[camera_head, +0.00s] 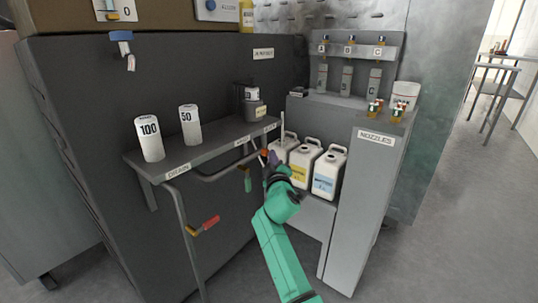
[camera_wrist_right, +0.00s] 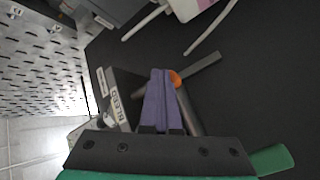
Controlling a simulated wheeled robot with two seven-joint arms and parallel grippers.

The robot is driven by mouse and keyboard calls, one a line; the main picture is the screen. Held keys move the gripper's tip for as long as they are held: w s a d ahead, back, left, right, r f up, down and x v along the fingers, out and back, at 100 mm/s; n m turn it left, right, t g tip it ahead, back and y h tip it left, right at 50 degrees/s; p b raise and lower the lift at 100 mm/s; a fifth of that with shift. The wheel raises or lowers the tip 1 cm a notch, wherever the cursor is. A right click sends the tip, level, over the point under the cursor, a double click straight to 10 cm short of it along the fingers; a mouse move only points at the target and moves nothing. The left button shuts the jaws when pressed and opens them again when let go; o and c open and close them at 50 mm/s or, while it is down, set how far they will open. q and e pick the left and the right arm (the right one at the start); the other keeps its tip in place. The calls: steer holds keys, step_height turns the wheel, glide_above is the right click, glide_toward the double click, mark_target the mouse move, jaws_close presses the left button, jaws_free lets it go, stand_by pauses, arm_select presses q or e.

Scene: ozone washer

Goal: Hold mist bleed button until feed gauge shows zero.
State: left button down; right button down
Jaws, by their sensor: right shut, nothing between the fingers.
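The BLEED label (camera_wrist_right: 113,100) shows on a box edge in the right wrist view. An orange round button (camera_wrist_right: 175,78) sits just right of my fingertips there, partly hidden by them; I cannot tell whether they touch it. My right gripper (camera_wrist_right: 160,72) is shut and empty, its purple fingers together. In the head view my right gripper (camera_head: 268,157) is at the right end of the grey shelf, beside a small orange spot (camera_head: 264,152). I cannot make out a feed gauge; a panel marked 0 (camera_head: 113,11) and a blue dial (camera_head: 211,5) are cut off at the top. My left gripper is not in view.
The grey shelf (camera_head: 205,153) carries white cylinders marked 100 (camera_head: 149,139) and 50 (camera_head: 190,125). A red-handled valve (camera_head: 204,226) hangs below. White jugs (camera_head: 328,173) stand right of my gripper, next to the NOZZLES cabinet (camera_head: 372,165). Open floor lies at the right.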

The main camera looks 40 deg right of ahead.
steer(key=shift+s+d+p, duration=0.25)
steer(key=shift+s+p, duration=0.3)
steer(key=shift+s, duration=0.3)
steer(key=s+p, duration=0.1)
steer(key=s+d, duration=0.1)
steer(key=s, duration=0.1)
steer(key=s+p, duration=0.1)
steer(key=shift+s+d+p, duration=0.25)
steer(key=shift+s+p, duration=0.05)
steer(key=shift+s, duration=0.1)
steer(key=shift+f, duration=0.1)
